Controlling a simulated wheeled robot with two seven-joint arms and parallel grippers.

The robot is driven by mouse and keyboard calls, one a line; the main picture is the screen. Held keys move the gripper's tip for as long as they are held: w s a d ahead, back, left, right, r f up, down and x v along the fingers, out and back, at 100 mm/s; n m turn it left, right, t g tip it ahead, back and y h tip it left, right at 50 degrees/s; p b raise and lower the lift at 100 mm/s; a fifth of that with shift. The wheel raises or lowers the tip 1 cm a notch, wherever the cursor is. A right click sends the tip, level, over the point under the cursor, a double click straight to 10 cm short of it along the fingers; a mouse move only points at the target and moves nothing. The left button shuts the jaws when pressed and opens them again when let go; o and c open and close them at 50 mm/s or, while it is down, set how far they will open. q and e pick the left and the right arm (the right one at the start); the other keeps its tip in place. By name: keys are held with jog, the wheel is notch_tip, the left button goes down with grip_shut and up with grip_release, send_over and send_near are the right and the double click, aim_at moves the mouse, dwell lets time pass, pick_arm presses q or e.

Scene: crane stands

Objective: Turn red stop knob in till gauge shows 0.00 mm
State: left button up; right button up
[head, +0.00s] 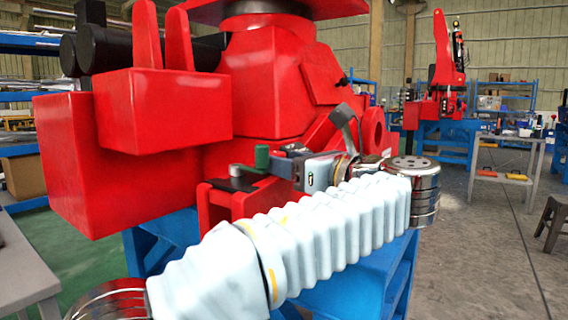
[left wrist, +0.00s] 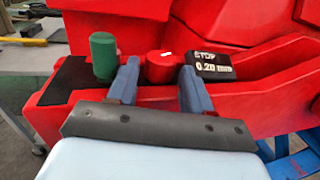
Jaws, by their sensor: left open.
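The red stop knob (left wrist: 163,67) shows in the left wrist view as a short round red cap with a small white mark on top. Right of it, the black gauge (left wrist: 208,66) reads STOP and what looks like 0.20 mm. My left gripper (left wrist: 159,72) is open, with one blue-grey finger on each side of the knob; I cannot tell whether they touch it. In the head view my left gripper (head: 286,161) is at the red crane's bracket, and the knob is hidden there.
A green knob (left wrist: 103,57) stands just left of the left finger; it also shows in the head view (head: 262,156). The red crane body (head: 265,85) rises close behind. It sits on a blue stand (head: 345,290). A grey table (head: 20,265) is at the left.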

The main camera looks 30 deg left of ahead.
pick_arm(q)
jog(key=shift+w+a, duration=0.2)
jog(key=shift+a, duration=0.45)
jog(key=c, duration=0.8)
jog(key=shift+s+a+f+m+t, duration=0.1)
jog(key=shift+m+t, duration=0.3)
jog(key=shift+t, duration=0.2)
jog(key=shift+m+t+h+b, duration=0.3)
jog(key=shift+m+t+h, duration=0.1)
jog(key=shift+t, duration=0.2)
jog(key=o, duration=0.8)
